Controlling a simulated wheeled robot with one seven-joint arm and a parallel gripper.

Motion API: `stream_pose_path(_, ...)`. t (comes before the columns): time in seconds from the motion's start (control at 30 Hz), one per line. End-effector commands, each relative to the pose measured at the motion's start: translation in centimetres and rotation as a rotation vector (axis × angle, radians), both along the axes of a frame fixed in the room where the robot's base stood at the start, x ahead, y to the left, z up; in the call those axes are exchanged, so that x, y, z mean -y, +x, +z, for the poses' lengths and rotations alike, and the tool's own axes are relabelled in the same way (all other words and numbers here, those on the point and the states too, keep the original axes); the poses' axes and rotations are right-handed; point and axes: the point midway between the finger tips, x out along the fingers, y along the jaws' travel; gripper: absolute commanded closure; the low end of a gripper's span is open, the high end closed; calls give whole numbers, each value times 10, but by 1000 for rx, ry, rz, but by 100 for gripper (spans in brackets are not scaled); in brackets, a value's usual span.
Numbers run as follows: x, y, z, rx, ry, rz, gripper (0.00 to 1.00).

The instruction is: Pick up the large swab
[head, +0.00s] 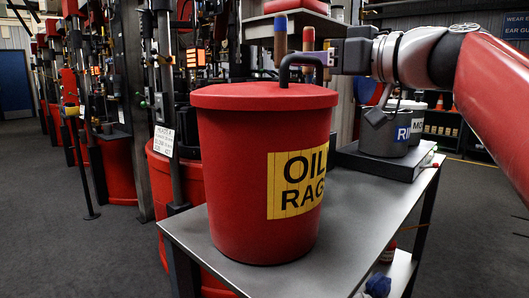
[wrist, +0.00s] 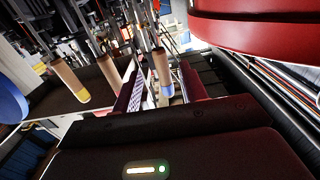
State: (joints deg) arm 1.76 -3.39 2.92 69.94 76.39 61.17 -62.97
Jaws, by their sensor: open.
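Wooden swab handles stand upright in the head view behind the red bin: one with a blue top (head: 280,38) and a browner one (head: 308,39) beside my gripper (head: 312,59). In the wrist view, a wooden handle with a blue band (wrist: 162,72) appears between the two spread fingers of my gripper (wrist: 160,82). I cannot tell whether it touches them. Which one is the large swab is not clear.
A red lidded bin (head: 240,160) marked for oil rags, with a black handle on top, stands on a metal table (head: 345,225), close below my gripper. Grey pots (head: 378,130) stand on a dark block behind, under my arm.

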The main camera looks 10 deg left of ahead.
Motion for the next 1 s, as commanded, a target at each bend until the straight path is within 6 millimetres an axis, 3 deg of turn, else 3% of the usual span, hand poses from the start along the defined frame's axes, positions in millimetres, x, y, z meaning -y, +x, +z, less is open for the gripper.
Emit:
stream_pose_path(0.6, -64, 38, 6, -1, 1, 3, 57)
stream_pose_path(0.87, -66, 39, 4, 1, -1, 0, 57)
stream_pose_path(1.0, -66, 39, 4, 1, -1, 0, 73)
